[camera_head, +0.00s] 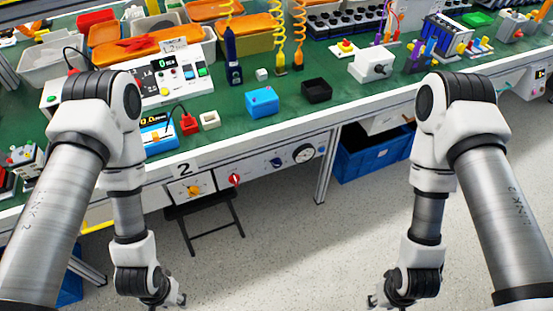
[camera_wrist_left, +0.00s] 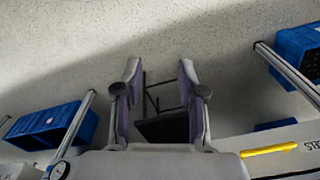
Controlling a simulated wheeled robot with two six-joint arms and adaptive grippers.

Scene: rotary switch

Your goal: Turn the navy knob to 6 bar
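The navy knob (camera_head: 277,162) is small and sits on the white front panel (camera_head: 213,185) under the bench edge, between a red knob and a round gauge. Its pointer direction and any bar marks are too small to read. My left gripper (camera_head: 170,300) hangs low at the bottom of the head view, below and left of the panel, apart from it. The left wrist view shows the left gripper (camera_wrist_left: 160,75) open and empty, fingers towards the floor. My right gripper (camera_head: 377,299) hangs low at right; its opening is too small to judge.
A red knob (camera_head: 235,180) and a yellow knob (camera_head: 194,190) are left of the navy one. The gauge (camera_head: 304,153) is to its right. A black stool (camera_head: 205,212) stands below the panel. A blue crate (camera_head: 372,157) is under the bench.

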